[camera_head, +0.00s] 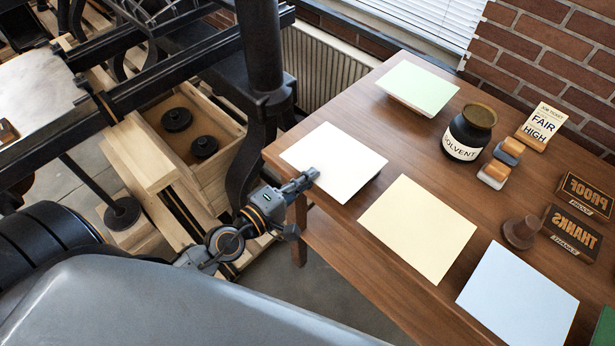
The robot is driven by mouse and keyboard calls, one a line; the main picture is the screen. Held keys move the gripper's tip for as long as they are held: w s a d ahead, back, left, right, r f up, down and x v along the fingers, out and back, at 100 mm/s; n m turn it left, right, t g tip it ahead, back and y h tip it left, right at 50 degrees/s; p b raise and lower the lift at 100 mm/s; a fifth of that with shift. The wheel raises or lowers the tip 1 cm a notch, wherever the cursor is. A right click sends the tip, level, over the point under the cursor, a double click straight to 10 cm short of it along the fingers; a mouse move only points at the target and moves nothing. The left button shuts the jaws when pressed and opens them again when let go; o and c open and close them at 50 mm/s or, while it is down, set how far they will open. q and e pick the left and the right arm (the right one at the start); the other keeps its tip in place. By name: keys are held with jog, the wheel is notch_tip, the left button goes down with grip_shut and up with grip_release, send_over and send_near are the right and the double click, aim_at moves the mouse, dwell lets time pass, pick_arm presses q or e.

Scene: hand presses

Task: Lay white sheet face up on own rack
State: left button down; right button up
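A blank white sheet (333,158) lies on the near left part of the wooden table (420,298), seemingly on a low stack or support. My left gripper (308,178) is at its near left edge, with its fingertips over or against the edge. I cannot tell whether they touch the sheet or are closed on it. No rack can be clearly made out as the white sheet's own. My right gripper is not in view.
Pale green (418,87), cream (418,228) and light blue (518,297) sheets lie on the table. A solvent jar (468,133), small blocks (500,162), type blocks (571,230) and a job ticket (543,125) stand farther right. The black press (262,60) stands left of the table.

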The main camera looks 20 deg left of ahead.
pick_arm(q)
jog(key=c, duration=2)
grip_release()
jog(key=shift+f, duration=0.1)
jog(key=shift+c, duration=0.2)
jog(key=o, duration=0.6)
jog(key=shift+o, duration=0.8)
jog(key=b+v, duration=0.1)
jog(key=v, duration=0.1)
jog(key=b+v, duration=0.1)
jog(key=v, duration=0.1)
jog(key=b+v, duration=0.1)
jog(key=v, duration=0.1)
jog(key=shift+f, duration=0.25)
